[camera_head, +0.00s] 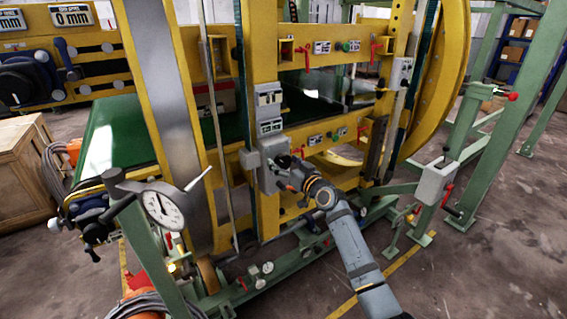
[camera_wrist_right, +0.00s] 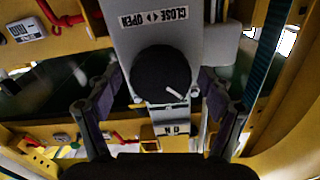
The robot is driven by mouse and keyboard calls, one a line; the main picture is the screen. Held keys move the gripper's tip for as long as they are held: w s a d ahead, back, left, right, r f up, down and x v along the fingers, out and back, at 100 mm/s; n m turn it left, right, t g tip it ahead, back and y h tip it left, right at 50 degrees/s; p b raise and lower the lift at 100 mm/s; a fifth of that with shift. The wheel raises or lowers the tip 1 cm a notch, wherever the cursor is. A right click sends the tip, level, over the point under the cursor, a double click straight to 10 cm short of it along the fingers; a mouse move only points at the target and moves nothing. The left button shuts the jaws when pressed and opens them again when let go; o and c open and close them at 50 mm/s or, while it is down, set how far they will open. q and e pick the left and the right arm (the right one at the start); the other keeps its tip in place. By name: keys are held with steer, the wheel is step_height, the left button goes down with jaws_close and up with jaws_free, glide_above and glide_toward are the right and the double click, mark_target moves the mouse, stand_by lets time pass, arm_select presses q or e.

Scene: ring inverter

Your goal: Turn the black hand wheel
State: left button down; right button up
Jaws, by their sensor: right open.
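The black hand wheel (camera_wrist_right: 162,73) is a round dark knob with a small pale handle at its lower right in the right wrist view. It sits on a grey panel (camera_wrist_right: 200,42) with a CLOSE/OPEN label that shows upside down. My right gripper (camera_wrist_right: 161,80) is open, with one finger on each side of the wheel. Gaps show between the pads and the wheel's rim. In the head view my right gripper (camera_head: 288,170) is at the grey box on the yellow post and largely hides the wheel. My left gripper is not in view.
The yellow machine frame (camera_head: 262,60) surrounds the panel, with red levers (camera_head: 304,57) above. A dial gauge (camera_head: 163,208) stands at left front. A green post with a grey box (camera_head: 436,182) stands at right. Open floor lies at lower right.

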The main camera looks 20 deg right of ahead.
steer(key=shift+w+a, duration=0.1)
steer(key=shift+w, duration=0.15)
steer(key=shift+c, duration=0.2)
steer(key=c, duration=1.1)
steer(key=shift+m, duration=0.4)
steer(key=m+p, duration=0.1)
steer(key=m, duration=0.3)
steer(key=shift+r+m, duration=0.1)
steer(key=shift+m, duration=0.3)
steer(key=m+p, duration=0.2)
steer(key=m, duration=0.3)
steer(key=shift+m, duration=0.3)
